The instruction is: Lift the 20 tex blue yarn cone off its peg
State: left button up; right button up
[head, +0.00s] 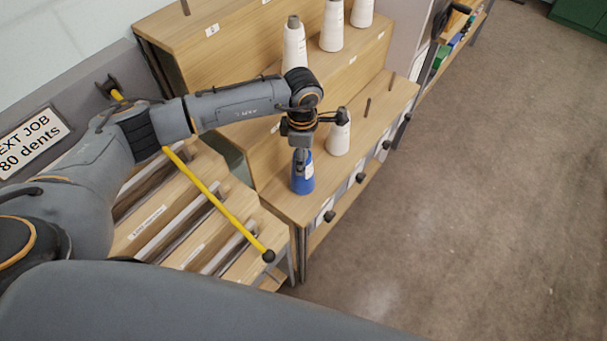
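The blue yarn cone (302,184) stands upright near the front end of the lowest step of the wooden rack, with a pale label on its side. My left gripper (301,157) points down at the cone's top from straight above and hides its tip and any peg there. The fingers overlap the cone top in this view, but I cannot tell whether they are open or closed on it. My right gripper is out of view.
A white cone (339,137) stands close behind the blue one. More white cones (294,45) stand on the higher step. Bare pegs (367,107) stick up farther along the lowest step. A yellow rod (215,200) slants over the slotted wooden rack at left. Open floor (480,200) lies to the right.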

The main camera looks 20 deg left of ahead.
pick_arm(q)
jog(key=shift+r+p, duration=1.1)
jog(key=shift+r, duration=0.9)
notch_tip(320, 180, up, 7)
jog(key=p, duration=0.3)
jog(key=shift+p, duration=0.3)
